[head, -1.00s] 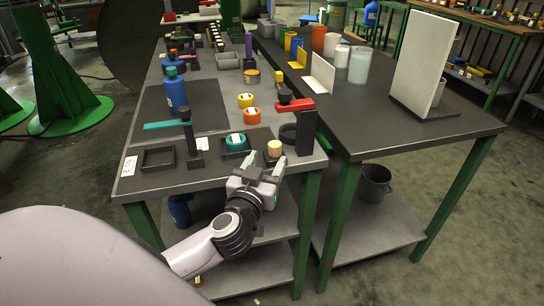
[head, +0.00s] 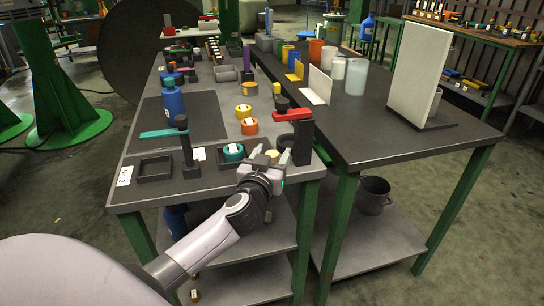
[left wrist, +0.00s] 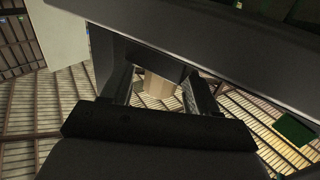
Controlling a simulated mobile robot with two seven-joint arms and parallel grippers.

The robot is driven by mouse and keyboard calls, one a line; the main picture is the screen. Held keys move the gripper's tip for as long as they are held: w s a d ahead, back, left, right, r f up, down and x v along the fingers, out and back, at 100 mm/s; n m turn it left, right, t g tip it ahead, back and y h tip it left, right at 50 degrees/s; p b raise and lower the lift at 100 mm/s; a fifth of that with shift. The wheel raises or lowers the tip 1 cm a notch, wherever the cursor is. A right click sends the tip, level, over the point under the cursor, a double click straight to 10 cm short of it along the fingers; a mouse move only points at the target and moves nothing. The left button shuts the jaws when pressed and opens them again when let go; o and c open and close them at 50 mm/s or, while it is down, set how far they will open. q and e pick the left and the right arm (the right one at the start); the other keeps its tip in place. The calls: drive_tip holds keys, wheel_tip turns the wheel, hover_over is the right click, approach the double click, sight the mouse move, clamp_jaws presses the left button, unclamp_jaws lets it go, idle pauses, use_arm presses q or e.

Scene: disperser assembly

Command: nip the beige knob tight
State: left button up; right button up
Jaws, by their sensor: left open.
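The beige knob (head: 271,154) is at the front edge of the left table, close to the black post with the red arm. My left gripper (head: 270,158) is open, its two fingers on either side of the knob in the head view. The left wrist view also shows the knob (left wrist: 158,85) between the spread fingers (left wrist: 160,92), with gaps that look clear on both sides. The knob's lower part is hidden by my gripper in the head view. My right gripper is not in view.
A black post with a red arm (head: 292,116) stands right of the knob. A teal ring (head: 233,152) lies in a black tray to the left, and a post with a teal arm (head: 164,133) stands farther left. Orange (head: 249,127) and yellow rings lie behind.

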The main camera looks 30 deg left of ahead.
use_arm(q)
drive_tip(key=c, duration=0.9)
drive_tip(key=shift+r+m+h+p, duration=0.25)
drive_tip(key=shift+h+p, duration=0.25)
drive_tip(key=shift+p, duration=0.4)
drive_tip(key=shift+c, duration=0.2)
drive_tip(key=shift+m+t+h+p, duration=0.3)
drive_tip(key=shift+m+h+p, duration=0.4)
drive_tip(key=shift+p, duration=0.35)
drive_tip(key=shift+m+h+p, duration=0.25)
drive_tip(key=shift+h+p, duration=0.2)
drive_tip(key=shift+h, duration=0.05)
drive_tip(key=shift+f+m+h, duration=0.1)
drive_tip(key=shift+m+h, duration=0.2)
drive_tip(key=shift+h, duration=0.3)
drive_tip(key=shift+f+m+h, duration=0.2)
drive_tip(key=shift+m+h, duration=0.4)
drive_tip(key=shift+h, duration=0.4)
drive_tip(key=shift+m+h+b, duration=0.65)
drive_tip(key=shift+m+h, duration=0.35)
drive_tip(key=shift+h, duration=0.5)
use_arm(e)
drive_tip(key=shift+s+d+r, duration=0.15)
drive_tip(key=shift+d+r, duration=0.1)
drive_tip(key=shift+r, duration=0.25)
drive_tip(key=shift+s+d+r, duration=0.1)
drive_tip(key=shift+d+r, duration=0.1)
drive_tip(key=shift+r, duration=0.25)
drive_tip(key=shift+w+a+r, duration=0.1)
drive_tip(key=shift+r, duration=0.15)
